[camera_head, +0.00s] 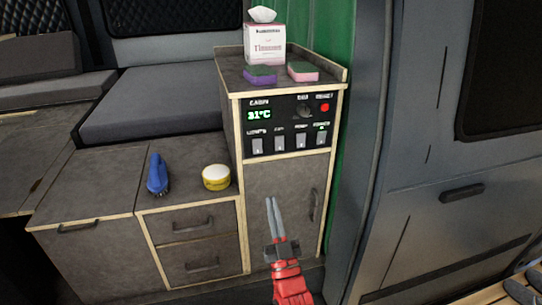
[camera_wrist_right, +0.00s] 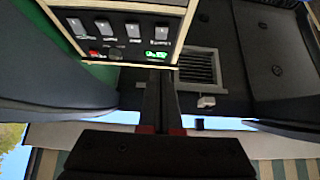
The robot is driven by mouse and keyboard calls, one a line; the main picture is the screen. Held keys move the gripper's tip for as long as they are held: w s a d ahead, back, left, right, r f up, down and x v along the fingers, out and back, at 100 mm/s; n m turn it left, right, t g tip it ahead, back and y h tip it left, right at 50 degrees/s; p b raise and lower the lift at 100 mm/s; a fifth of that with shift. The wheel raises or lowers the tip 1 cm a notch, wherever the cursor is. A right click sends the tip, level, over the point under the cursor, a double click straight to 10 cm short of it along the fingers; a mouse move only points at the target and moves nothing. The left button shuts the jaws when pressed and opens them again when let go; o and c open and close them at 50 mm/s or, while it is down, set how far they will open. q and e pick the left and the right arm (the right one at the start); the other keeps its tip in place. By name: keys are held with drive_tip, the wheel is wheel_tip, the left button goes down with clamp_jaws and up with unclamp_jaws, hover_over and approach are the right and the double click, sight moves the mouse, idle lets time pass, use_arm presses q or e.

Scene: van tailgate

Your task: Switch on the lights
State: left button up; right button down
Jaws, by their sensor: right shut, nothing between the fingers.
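A black control panel (camera_head: 288,122) is on the front of the tall cabinet, with a green 31°C display and a row of several pale rocker switches. The leftmost switch (camera_head: 257,144) sits under a label that seems to read LIGHTS. In the wrist view the panel appears upside down at upper left, with this switch (camera_wrist_right: 162,32) at the right end of the row. My right gripper (camera_head: 273,202) is shut and empty, pointing up in front of the cabinet door, below the switches and apart from them. Its fingers also show in the wrist view (camera_wrist_right: 160,78). My left gripper is out of view.
A tissue box (camera_head: 265,46), a purple-green sponge (camera_head: 259,75) and a pink sponge (camera_head: 303,72) stand on the cabinet top. A blue brush (camera_head: 157,175) and a yellow-white tub (camera_head: 216,178) are on the lower counter. The van's door pillar (camera_head: 375,150) rises to the right.

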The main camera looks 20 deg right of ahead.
drive_tip(key=shift+s+a, duration=0.1)
drive_tip(key=shift+a, duration=0.05)
drive_tip(key=shift+r, duration=0.1)
drive_tip(key=p, duration=0.4)
approach(257, 147)
wheel_tip(257, 147, up, 5)
drive_tip(key=shift+w+f+p, duration=0.2)
drive_tip(key=shift+w+f, duration=0.05)
drive_tip(key=shift+w, duration=0.5)
drive_tip(key=shift+w+f+p, duration=0.2)
drive_tip(key=shift+w+f, duration=0.05)
drive_tip(key=shift+w, duration=0.45)
drive_tip(key=shift+w+f+p, duration=0.2)
drive_tip(key=shift+w+f, duration=0.05)
drive_tip(key=shift+w, duration=0.5)
